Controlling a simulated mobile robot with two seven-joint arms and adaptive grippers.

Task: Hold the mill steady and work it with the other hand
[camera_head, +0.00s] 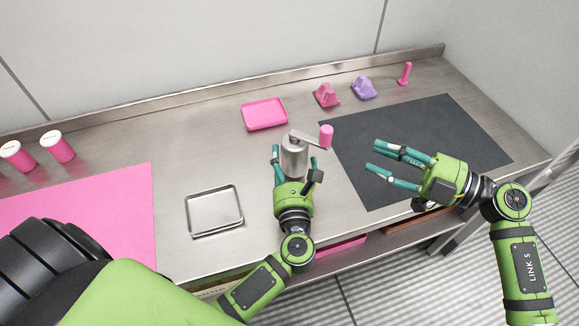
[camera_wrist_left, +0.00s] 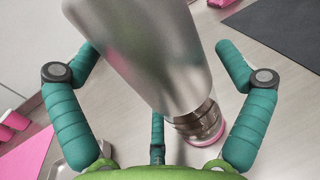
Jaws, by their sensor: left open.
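The mill (camera_head: 294,158) is a silver cylinder with a crank on top that ends in a pink knob (camera_head: 326,136). It stands on the steel counter. My left gripper (camera_head: 292,165) is open in front of the mill, with its fingers on either side of the mill's body. In the left wrist view, the mill's body (camera_wrist_left: 160,50) fills the space between the spread teal fingers, and gaps show beside it. My right gripper (camera_head: 385,160) is open and empty over the dark mat, to the right of the knob.
A pink tray (camera_head: 264,114) lies behind the mill and a metal tray (camera_head: 214,211) lies to its left. Pink and purple blocks (camera_head: 363,87) and a pink peg (camera_head: 405,74) stand at the back. The dark mat (camera_head: 440,130) is clear.

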